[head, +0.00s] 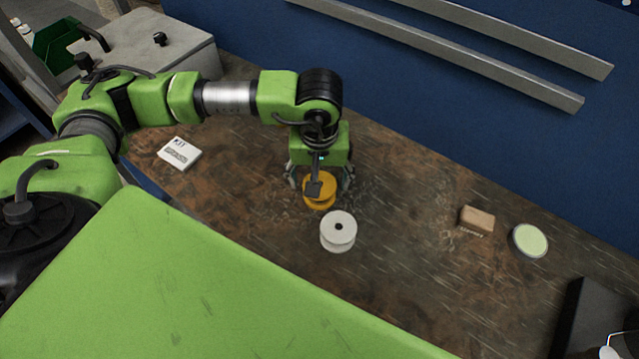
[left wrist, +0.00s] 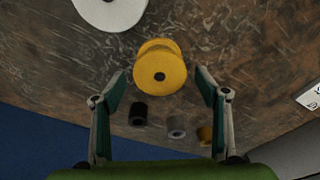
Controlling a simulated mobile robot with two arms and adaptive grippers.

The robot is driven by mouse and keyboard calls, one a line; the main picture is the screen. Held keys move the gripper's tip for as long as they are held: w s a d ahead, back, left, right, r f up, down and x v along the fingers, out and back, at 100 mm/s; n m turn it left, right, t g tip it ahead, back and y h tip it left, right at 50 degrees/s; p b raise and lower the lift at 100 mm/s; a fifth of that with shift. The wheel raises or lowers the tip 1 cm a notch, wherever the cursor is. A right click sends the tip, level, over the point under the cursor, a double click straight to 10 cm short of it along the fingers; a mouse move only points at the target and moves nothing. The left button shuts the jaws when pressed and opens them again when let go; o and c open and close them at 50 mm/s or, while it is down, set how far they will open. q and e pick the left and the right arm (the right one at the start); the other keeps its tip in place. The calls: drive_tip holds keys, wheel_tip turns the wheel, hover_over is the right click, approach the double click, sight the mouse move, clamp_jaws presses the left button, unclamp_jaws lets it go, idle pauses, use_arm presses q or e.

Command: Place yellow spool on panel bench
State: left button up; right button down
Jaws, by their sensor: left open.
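The yellow spool (head: 321,192) stands on the brown bench (head: 400,230) in the head view, partly hidden by my left gripper (head: 318,185). In the left wrist view the spool (left wrist: 160,67) stands just ahead of the fingertips of my left gripper (left wrist: 160,82). The fingers are spread wide on either side, and none is seen touching the spool. A white spool (head: 338,230) stands close to the yellow one, nearer the front; it also shows in the left wrist view (left wrist: 110,8).
A black (left wrist: 138,114), a grey (left wrist: 176,127) and a yellow-orange (left wrist: 205,134) small cylinder lie behind. A white box (head: 179,153) is left. A brown block (head: 477,220) and a round pale-green-topped item (head: 529,240) are right. A blue panel (head: 450,90) with grey rails bounds the back.

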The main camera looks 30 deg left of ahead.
use_arm(q)
wheel_tip(320, 180, up, 10)
drive_tip(key=s+b, duration=0.1)
drive_tip(key=b, duration=0.1)
drive_tip(key=shift+d+f, duration=0.25)
drive_tip(key=shift+d, duration=0.05)
